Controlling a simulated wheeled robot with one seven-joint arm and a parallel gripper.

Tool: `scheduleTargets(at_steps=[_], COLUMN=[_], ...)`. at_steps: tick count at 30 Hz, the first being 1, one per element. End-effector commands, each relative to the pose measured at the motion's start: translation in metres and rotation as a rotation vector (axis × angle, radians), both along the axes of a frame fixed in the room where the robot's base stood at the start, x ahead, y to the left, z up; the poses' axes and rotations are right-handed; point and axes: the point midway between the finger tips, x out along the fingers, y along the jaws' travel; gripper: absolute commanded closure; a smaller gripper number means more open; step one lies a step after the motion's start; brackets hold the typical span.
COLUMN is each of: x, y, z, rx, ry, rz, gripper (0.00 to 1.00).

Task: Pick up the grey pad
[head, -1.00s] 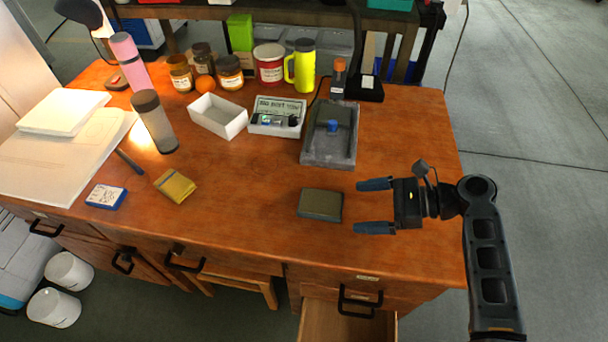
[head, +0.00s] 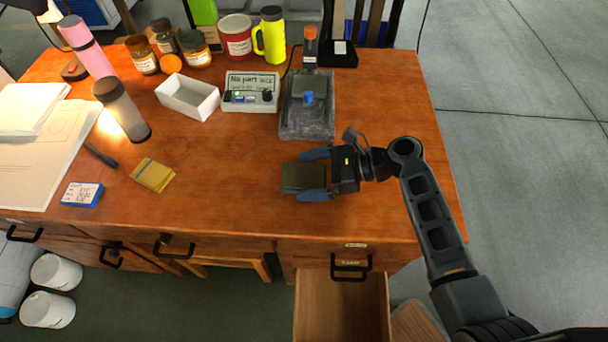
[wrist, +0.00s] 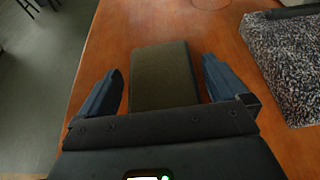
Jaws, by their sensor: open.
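The grey pad (head: 302,177) is a dark grey-olive block lying flat on the wooden desk near its front edge. My gripper (head: 314,174) is open, with one blue finger on each side of the pad's right part. In the wrist view the pad (wrist: 162,75) lies between the two fingers of my gripper (wrist: 166,88), with a gap visible on both sides. Its near end is hidden by the gripper body.
A grey stone-like block (head: 308,122) with a blue knob stands behind the gripper. An open drawer (head: 342,305) juts out below the front edge. The desk around the pad is clear.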

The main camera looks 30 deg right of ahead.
Motion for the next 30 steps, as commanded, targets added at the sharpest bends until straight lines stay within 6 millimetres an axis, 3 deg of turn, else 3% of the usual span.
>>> scheduleTargets(at_steps=[3, 21, 30], x=[0.0, -0.0002, 0.0003], y=[-0.0002, -0.0006, -0.0007], z=[0.0002, 0.0002, 0.0033], rx=[0.0, 0.0, -0.001], ry=[0.0, 0.0, -0.002], rz=[0.0, -0.001, 0.0], gripper=[0.0, 0.57, 0.57])
